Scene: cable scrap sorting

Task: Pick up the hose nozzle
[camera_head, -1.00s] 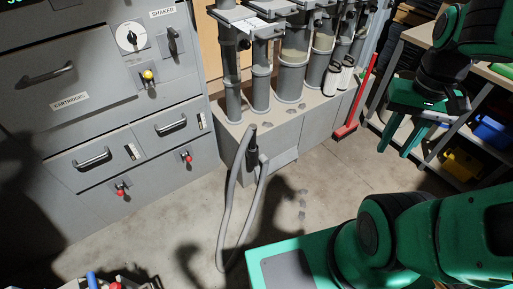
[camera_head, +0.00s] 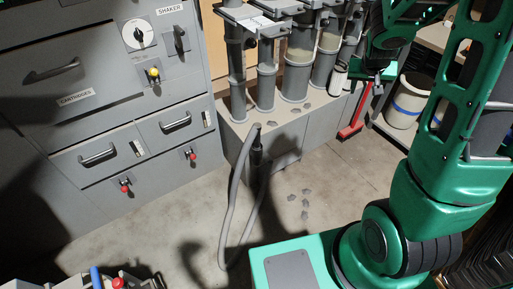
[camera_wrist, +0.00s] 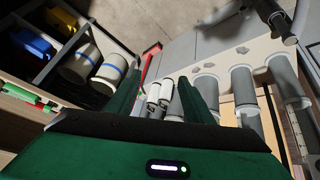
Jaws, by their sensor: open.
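The hose nozzle (camera_head: 257,151) is a dark, upright piece near the top of a grey hose (camera_head: 228,210). It stands at the front of the low grey bench with the tubes, and the hose loops down to the floor. My gripper (camera_head: 361,86) is well to the right of it and higher in the head view, partly covered by my arm. In the wrist view my gripper (camera_wrist: 160,76) has its two green fingers apart with nothing held between them. A curved grey piece at the wrist view's top right may be the hose; I cannot tell.
The tubes (camera_head: 265,75) rise from the grey bench (camera_head: 285,127). A red tool (camera_head: 352,128) leans at its right end. White-and-black cylinders (camera_wrist: 160,92) lie beyond my fingers. Grey drawers (camera_head: 93,155) are at left. White buckets (camera_head: 406,100) stand at right. Floor before the bench is mostly clear.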

